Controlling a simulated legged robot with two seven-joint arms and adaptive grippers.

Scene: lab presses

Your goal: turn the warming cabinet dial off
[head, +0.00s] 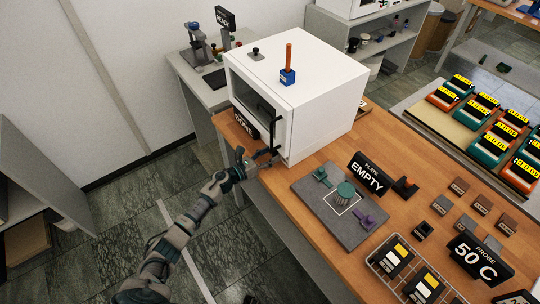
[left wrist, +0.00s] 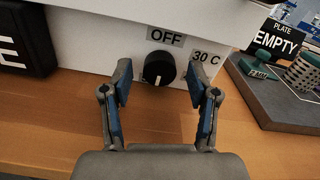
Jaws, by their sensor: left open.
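The white warming cabinet (head: 318,95) stands on the wooden bench. Its black round dial (left wrist: 159,69) shows low on its front in the left wrist view, with a white mark on its lower part. An OFF label (left wrist: 166,37) is above the dial and a 30 C label (left wrist: 205,57) is to its right. I cannot make out the dial in the head view. My left gripper (head: 260,160) is at the cabinet's lower front. In the left wrist view its open fingers (left wrist: 160,88) stand either side of the dial, apart from it. My right gripper is not in view.
A black sign (head: 247,125) stands by the cabinet front, left of the dial. A grey plate (head: 312,206) with a green piece and the EMPTY sign (head: 367,174) are to the right. A blue block with an orange stick (head: 288,75) is on the cabinet top.

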